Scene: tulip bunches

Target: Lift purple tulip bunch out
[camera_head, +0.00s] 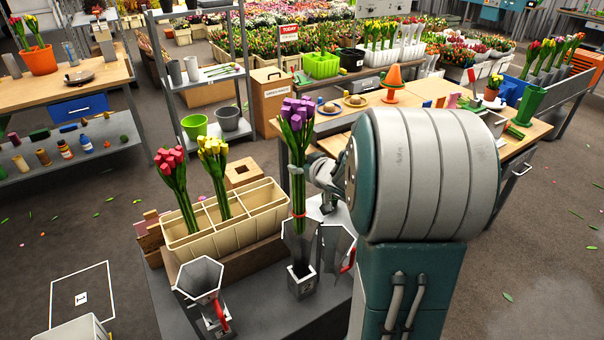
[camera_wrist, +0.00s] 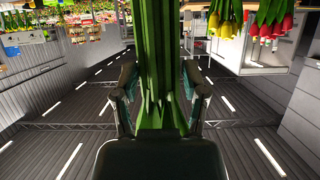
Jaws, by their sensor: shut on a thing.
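The purple tulip bunch (camera_head: 298,115) stands upright in the head view, with a red band low on its green stems. My gripper (camera_head: 298,172) is shut around the stems below the blooms. The wrist view shows the green stems (camera_wrist: 160,75) between my two fingers (camera_wrist: 158,92). The stem ends are at the mouth of a grey metal funnel holder (camera_head: 301,262); I cannot tell how far inside they are. My arm hides part of the area to the right.
A cream divided bin (camera_head: 228,232) holds red tulips (camera_head: 172,168) and yellow tulips (camera_head: 214,155) left of the bunch. Another grey funnel (camera_head: 200,277) with a red handle stands front left. A workbench (camera_head: 430,92) is behind my arm.

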